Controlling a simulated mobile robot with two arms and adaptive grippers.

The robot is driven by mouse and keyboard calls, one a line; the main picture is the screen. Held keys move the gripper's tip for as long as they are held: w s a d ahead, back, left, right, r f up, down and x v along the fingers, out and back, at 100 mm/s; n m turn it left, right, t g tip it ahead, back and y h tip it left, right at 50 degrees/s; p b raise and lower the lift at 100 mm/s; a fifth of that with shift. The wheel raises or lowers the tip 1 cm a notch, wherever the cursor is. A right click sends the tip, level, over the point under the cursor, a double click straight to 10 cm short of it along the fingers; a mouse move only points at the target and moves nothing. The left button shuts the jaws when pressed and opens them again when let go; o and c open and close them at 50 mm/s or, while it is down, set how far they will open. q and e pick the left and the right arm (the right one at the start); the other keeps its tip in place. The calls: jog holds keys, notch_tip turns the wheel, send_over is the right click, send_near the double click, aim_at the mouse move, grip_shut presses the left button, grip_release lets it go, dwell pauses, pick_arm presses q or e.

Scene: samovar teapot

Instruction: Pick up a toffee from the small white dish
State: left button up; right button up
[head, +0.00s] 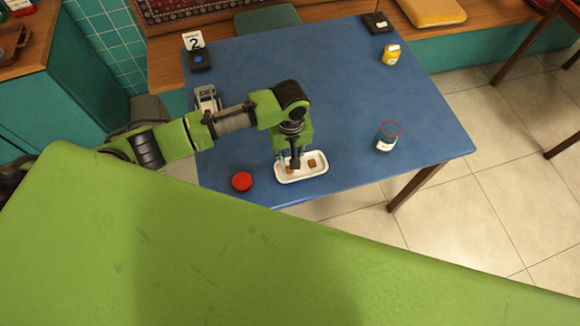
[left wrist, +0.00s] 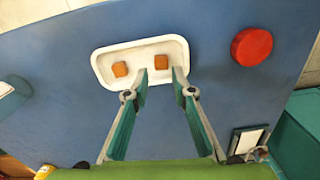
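The small white dish (head: 304,177) lies near the front edge of the blue table, and it also shows in the left wrist view (left wrist: 140,54). Two brown-orange toffees are in it: one (left wrist: 120,69) left and one (left wrist: 161,62) right in the left wrist view. In the head view one toffee (head: 311,163) is clear of the gripper and the other is partly hidden by it. My left gripper (left wrist: 163,76) is open and points down at the dish. Its fingertips are apart on either side of the right toffee in the wrist view; contact cannot be told. My right gripper is not in view.
A red lid (head: 242,181) lies left of the dish. A clear jar (head: 387,138) with a red rim stands to the right. A yellow jar (head: 391,55), a number 2 sign (head: 193,41) and a grey device (head: 207,99) are farther back. The table's middle (head: 330,85) is free.

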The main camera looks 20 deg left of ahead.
pick_arm(q)
notch_tip(320, 180, down, 3)
jog(key=shift+s+a+f, duration=0.1)
jog(key=shift+s+f, duration=0.05)
jog(key=shift+f, duration=0.25)
jog(key=c, duration=0.5)
jog(key=shift+r, duration=0.1)
